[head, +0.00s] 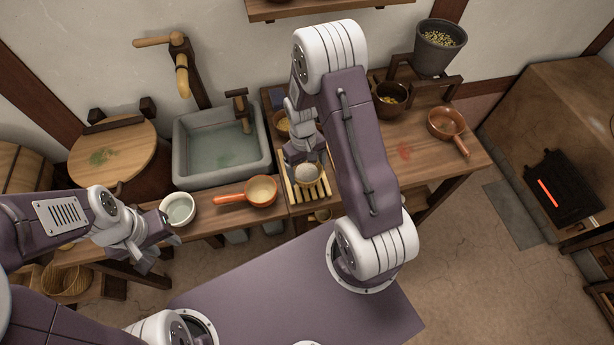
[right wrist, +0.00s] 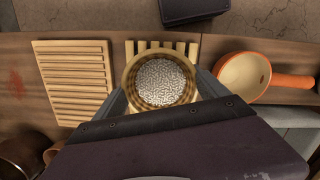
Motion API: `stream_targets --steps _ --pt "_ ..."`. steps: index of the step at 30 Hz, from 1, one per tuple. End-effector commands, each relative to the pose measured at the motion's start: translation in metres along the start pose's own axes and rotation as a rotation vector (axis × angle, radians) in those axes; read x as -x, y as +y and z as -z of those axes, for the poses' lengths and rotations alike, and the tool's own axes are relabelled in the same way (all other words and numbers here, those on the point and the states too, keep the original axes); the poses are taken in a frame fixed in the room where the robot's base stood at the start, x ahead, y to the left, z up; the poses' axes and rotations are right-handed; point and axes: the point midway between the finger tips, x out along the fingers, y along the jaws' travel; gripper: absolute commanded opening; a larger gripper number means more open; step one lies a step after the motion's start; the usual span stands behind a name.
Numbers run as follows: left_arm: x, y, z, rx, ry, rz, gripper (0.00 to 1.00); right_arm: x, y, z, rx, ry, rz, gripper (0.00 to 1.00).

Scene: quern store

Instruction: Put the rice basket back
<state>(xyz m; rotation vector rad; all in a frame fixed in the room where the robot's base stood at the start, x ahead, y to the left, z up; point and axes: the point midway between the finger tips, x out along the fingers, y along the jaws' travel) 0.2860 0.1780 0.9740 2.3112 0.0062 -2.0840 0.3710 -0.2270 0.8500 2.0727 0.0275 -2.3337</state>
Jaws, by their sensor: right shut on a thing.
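The rice basket (right wrist: 133,92) is a small round woven basket filled with pale grains. My right gripper (right wrist: 160,90) is shut on it, with a finger at each side. In the head view the basket (head: 307,175) shows in front of the right gripper (head: 304,158), over a slatted wooden rack (head: 322,190). I cannot tell whether it touches the rack. My left gripper (head: 155,256) is open and empty, in front of the counter's left part, near a white bowl (head: 178,208).
An orange-handled pan (head: 258,191) is left of the rack. A stone sink (head: 220,146) is behind it. A second slatted board (right wrist: 75,82) lies beside the basket. Another pan (head: 447,123), a dark pot (head: 390,98) and a grey bucket (head: 440,45) stand to the right. Baskets (head: 66,279) sit below the counter.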

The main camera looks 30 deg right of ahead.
Motion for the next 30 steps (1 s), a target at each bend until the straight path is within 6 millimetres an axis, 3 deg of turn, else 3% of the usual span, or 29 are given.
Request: stream_targets --steps 7,19,20,21,30 --pt "0.0 0.0 0.0 0.0 0.0 0.0 0.36 -0.036 0.0 0.003 -0.001 -0.003 0.001 0.3" --pt "-0.003 0.0 0.0 0.0 0.0 0.0 0.36 -0.044 0.0 0.004 -0.001 -0.001 0.0 0.3" --pt "-0.002 0.0 0.0 0.0 0.0 0.0 0.36 -0.043 0.0 0.004 -0.001 -0.001 0.0 0.89" --pt "-0.002 0.0 0.0 0.0 0.0 0.0 0.36 -0.043 0.0 0.004 -0.001 -0.001 0.0 1.0" --pt "0.002 0.0 0.0 0.0 0.0 0.0 0.36 -0.037 0.0 0.004 -0.001 0.0 0.0 1.0"
